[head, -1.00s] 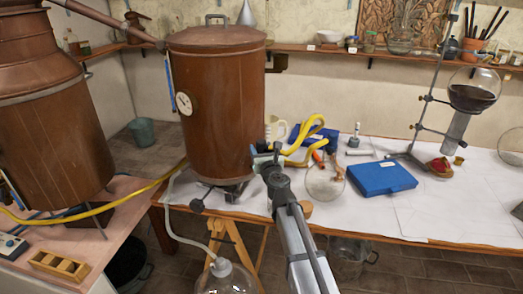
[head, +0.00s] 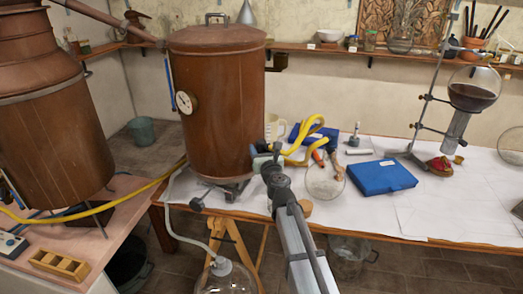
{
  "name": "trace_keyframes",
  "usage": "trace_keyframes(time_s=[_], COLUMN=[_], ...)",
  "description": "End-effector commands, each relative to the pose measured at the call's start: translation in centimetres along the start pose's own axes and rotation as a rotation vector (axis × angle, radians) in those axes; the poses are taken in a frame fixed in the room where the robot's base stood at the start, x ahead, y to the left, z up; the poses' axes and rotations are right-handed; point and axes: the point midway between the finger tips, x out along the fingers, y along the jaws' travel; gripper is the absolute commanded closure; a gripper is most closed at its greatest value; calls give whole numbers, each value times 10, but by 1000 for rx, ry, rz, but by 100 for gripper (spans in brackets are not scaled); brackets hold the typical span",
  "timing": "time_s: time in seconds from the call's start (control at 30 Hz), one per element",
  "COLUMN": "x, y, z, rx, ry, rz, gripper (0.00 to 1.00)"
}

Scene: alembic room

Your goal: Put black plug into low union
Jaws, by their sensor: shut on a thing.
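My gripper (head: 262,155) is in front of the lower right side of the tall copper vessel (head: 212,110), seen mostly from behind. It is shut on a small dark thing, taken to be the black plug, mostly hidden by the fingers and wrist. A dark round fitting (head: 197,203) sticks out low at the vessel's left foot. I cannot tell whether it is the low union. No other union shows clearly; the vessel's lower right side is partly behind my gripper.
Yellow hose (head: 303,137), a blue case (head: 381,177) and a round glass dish (head: 325,181) lie right of my gripper on the white-covered table (head: 440,215). A retort stand holds a dark-filled flask (head: 472,92) farther right. A clear hose (head: 180,235) hangs at the front left.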

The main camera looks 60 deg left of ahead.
Motion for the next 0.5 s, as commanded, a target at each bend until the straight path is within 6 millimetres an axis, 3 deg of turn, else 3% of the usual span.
trace_keyframes(time_s=[0.5], x=[0], y=[0], z=[-5], rx=[0], ry=[0], rz=[0], gripper=[77])
